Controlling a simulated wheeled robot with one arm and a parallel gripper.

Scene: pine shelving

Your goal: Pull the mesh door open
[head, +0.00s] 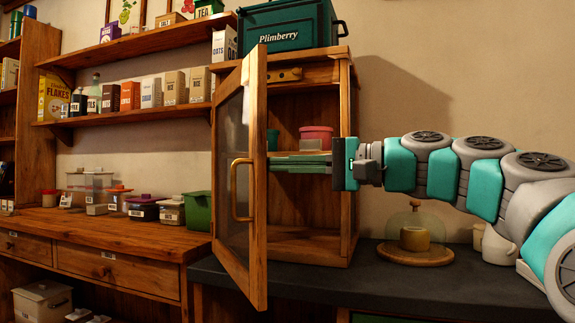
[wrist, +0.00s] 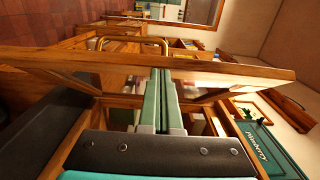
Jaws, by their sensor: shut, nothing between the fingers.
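The mesh door (head: 256,190) stands swung well out from its wooden cabinet (head: 345,160), with a mesh panel in a wood frame. Its brass loop handle (head: 234,190) is on the outer face, and also shows beyond the door in the wrist view (wrist: 135,40). My gripper (head: 278,163) reaches in from the right across the cabinet opening, its green fingers together and empty. The fingertips (wrist: 161,75) are at the inner face of the door (wrist: 210,73); I cannot tell whether they touch it. My gripper is off the handle.
Inside the cabinet is a pink container (head: 317,137). A green Plimberry box (head: 290,27) sits on top. A glass dome on a wooden board (head: 415,255) stands on the dark counter at right. Left of the door, a wooden counter (head: 100,232) holds several containers.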

